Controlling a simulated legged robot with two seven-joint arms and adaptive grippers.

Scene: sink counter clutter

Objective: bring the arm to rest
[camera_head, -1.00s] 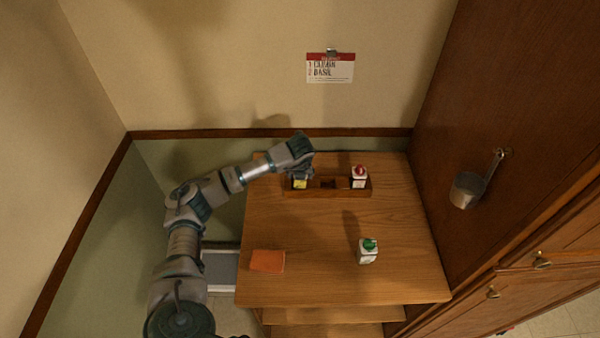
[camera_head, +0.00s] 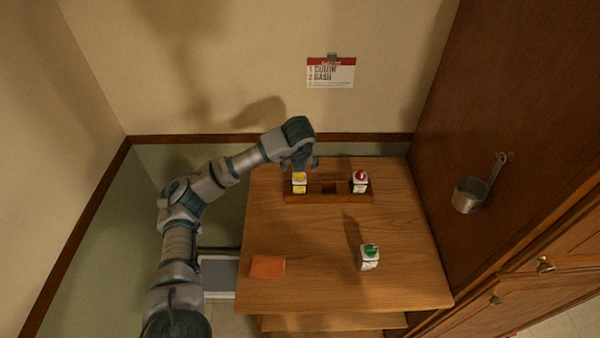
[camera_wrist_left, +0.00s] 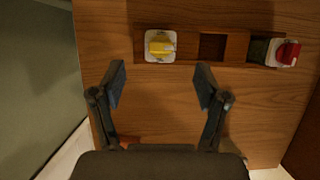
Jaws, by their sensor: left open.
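My left gripper (camera_head: 300,163) is open and empty, above the left end of the wooden rack at the back of the table. In the left wrist view its two fingers (camera_wrist_left: 160,88) stand wide apart with nothing between them. A yellow-capped container (camera_head: 299,182) stands in the rack's left compartment; it also shows in the left wrist view (camera_wrist_left: 160,46), beyond the fingertips and apart from them. My right gripper is in neither view.
The rack (camera_head: 345,198) has an empty middle compartment and a red-capped container (camera_head: 360,181) at its right. A green-capped container (camera_head: 369,256) and an orange sponge-like block (camera_head: 267,267) sit on the table (camera_head: 310,240). A metal cup (camera_head: 470,194) hangs on the right panel.

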